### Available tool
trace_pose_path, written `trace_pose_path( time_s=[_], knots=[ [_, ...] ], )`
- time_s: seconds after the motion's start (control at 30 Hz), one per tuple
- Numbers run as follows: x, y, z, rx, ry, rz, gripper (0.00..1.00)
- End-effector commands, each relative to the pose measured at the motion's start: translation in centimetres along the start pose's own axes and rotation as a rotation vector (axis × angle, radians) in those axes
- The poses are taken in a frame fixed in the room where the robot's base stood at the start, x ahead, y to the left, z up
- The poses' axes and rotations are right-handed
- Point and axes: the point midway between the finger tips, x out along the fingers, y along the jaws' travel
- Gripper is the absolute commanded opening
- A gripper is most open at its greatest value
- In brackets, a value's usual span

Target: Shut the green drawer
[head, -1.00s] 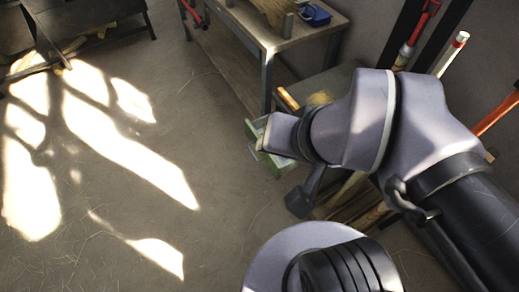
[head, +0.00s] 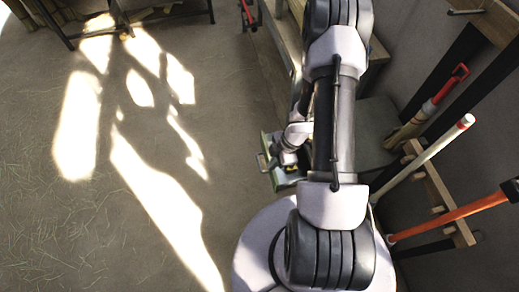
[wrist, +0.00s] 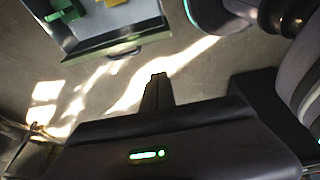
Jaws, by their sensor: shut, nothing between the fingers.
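The green drawer (head: 268,147) stands open, pulled out to the left of its cabinet in the head view, partly hidden behind my arm. In the wrist view the drawer (wrist: 133,50) is at the top left, with its front panel and dark handle towards me. Green and yellow things lie inside it. My gripper (wrist: 157,77) is shut and empty, its fingertips just below the drawer front in the picture. They look apart from it, but I cannot tell the depth. In the head view the fingers cannot be made out against the drawer.
A workbench stands behind my arm. To the right, a red-topped broom (head: 432,110), a white pole (head: 425,158) and an orange pole (head: 450,217) lean by a wooden peg rack (head: 437,185). The floor (head: 100,225) left of the drawer is clear, with sunlit patches.

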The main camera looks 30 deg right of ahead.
Motion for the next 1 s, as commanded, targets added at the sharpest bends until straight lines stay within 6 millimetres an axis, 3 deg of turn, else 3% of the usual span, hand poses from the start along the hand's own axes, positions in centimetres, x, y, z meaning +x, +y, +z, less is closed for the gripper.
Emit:
trace_pose_path(
  time_s=[0.07, 0.27, 0.7, 0.83, 1.0],
  knots=[
    [0.7, -0.9, -0.2, -0.020, 0.024, -0.023, 0.00],
    [2.7, -1.0, -0.1, -0.023, 0.025, -0.026, 0.00],
    [11.5, -1.1, 0.1, -0.021, 0.023, -0.023, 0.00],
    [9.9, -1.0, 2.5, -0.017, 0.022, -0.021, 0.00],
    [9.4, -1.0, 3.5, -0.021, 0.022, -0.023, 0.00]
  ],
)
